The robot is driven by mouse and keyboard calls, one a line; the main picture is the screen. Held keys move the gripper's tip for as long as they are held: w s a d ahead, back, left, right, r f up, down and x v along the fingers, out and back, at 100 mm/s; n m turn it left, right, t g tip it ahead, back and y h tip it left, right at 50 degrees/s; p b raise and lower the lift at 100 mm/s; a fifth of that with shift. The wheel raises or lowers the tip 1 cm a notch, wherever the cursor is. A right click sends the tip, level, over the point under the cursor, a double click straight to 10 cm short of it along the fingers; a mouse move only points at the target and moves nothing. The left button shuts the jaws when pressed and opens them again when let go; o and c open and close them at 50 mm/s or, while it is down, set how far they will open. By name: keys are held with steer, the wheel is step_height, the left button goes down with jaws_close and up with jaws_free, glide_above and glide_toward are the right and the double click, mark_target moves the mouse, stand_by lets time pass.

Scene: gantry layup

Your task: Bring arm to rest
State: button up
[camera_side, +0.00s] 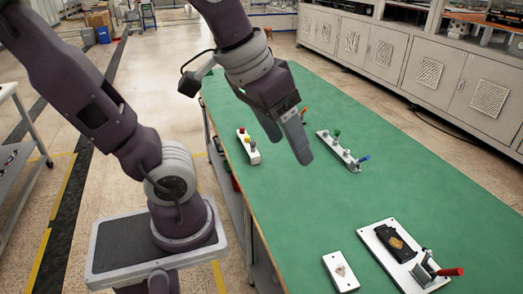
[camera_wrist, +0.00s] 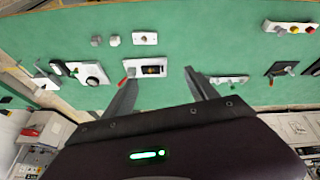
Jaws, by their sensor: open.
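My gripper (camera_side: 287,148) hangs open and empty above the green table in the side view. Its two fingers are apart, with nothing between them. In the wrist view my gripper (camera_wrist: 161,80) also shows open, its fingers spread on either side of the white plate with the black part (camera_wrist: 153,69). That plate is on the table, well below the fingers. In the side view it is at the lower right, with a red-handled clamp (camera_side: 440,270). I see no contact between the gripper and anything.
The green table (camera_side: 400,170) carries a button block (camera_side: 248,146), a white strip with knobs and a blue handle (camera_side: 338,150), and a small white plate (camera_side: 341,272). The wrist view shows two grey pieces (camera_wrist: 105,41) and more fixtures (camera_wrist: 90,73). Cabinets (camera_side: 400,65) stand behind.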

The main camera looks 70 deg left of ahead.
steer(key=s, duration=0.1)
steer(key=s+f+m, duration=0.2)
steer(key=s, duration=0.1)
steer(key=shift+a+t, duration=0.15)
steer(key=shift+t, duration=0.15)
stand_by(1.0)
